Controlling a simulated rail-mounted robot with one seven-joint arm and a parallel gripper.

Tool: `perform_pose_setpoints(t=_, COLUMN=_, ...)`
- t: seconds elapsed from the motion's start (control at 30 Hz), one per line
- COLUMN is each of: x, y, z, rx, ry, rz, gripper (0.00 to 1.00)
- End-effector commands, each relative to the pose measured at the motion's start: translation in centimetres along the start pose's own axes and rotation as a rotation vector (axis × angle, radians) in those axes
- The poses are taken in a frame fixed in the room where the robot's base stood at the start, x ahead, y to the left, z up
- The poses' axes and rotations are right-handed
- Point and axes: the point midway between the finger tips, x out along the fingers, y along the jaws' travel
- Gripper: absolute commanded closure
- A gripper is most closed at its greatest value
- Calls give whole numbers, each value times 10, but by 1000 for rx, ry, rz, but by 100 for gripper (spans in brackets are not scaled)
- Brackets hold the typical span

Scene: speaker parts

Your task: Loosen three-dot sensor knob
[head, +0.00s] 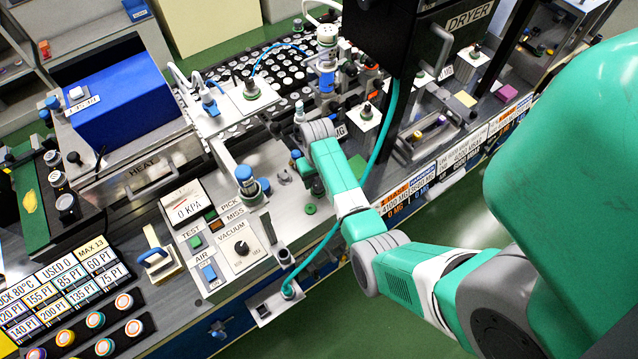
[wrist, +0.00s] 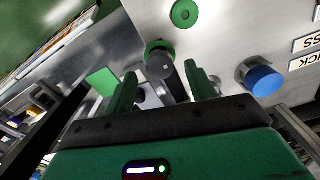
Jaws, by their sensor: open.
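No three-dot mark is legible on any knob, so I cannot tell which one is the sensor knob. A dark-topped knob with a green collar (wrist: 160,60) stands on the metal panel, just beyond and between my fingertips in the wrist view. My gripper (wrist: 160,74) has its two green fingers apart and nothing visible held between them. Whether the fingers reach around the knob is unclear. In the head view my arm largely hides the fingers.
A blue knob (wrist: 262,80) stands right of my fingers. The vacuum panel has a dial (head: 241,248) and a 0 KPA gauge (head: 187,207). A black dryer (head: 420,40) rises close behind the arm, with a teal hose (head: 385,125) hanging beside it.

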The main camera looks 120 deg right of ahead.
Motion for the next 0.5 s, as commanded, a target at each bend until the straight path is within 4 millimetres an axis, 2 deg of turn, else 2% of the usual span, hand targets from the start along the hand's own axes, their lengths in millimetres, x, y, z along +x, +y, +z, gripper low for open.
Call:
perform_pose_setpoints(t=0.1, x=20, y=0, z=0, rx=0, ry=-1, rz=0, gripper=45)
perform_pose_setpoints(t=0.2, x=32, y=0, z=0, rx=0, ry=-2, rz=1, gripper=45)
perform_pose_setpoints(t=0.5, x=37, y=0, z=0, rx=1, ry=0, rz=1, gripper=45)
